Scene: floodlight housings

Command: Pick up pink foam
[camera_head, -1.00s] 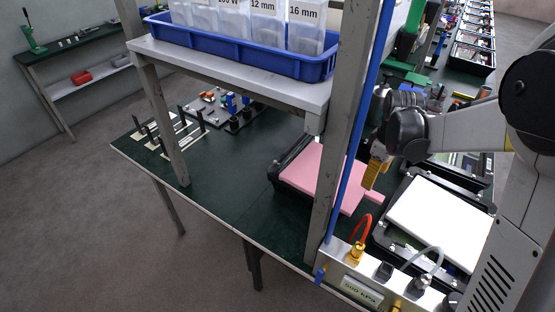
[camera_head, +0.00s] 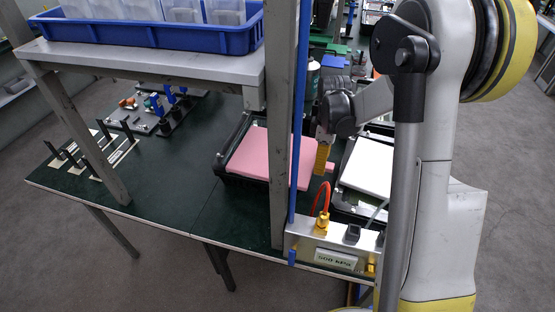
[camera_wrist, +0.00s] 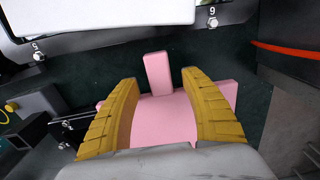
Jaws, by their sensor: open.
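Pink foam (camera_head: 262,154) lies flat at a black tray on the dark green bench, partly hidden behind a grey post. A narrower pink part reaches right, beside my fingers. In the wrist view the pink foam (camera_wrist: 165,122) has a short tab pointing up and a wider body. I cannot tell whether all the pink is one piece. My gripper (camera_head: 321,160) has ribbed yellow fingers pointing down at the right end of the pink. In the wrist view my gripper (camera_wrist: 159,80) is open, with a finger on either side of the foam; contact cannot be told.
A white panel (camera_head: 368,165) in a black frame lies just right of my gripper. A metal box (camera_head: 335,248) with a red hose stands in front. A grey post and blue tube (camera_head: 299,120) rise left of my gripper. A shelf (camera_head: 150,62) carries a blue bin (camera_head: 150,34).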

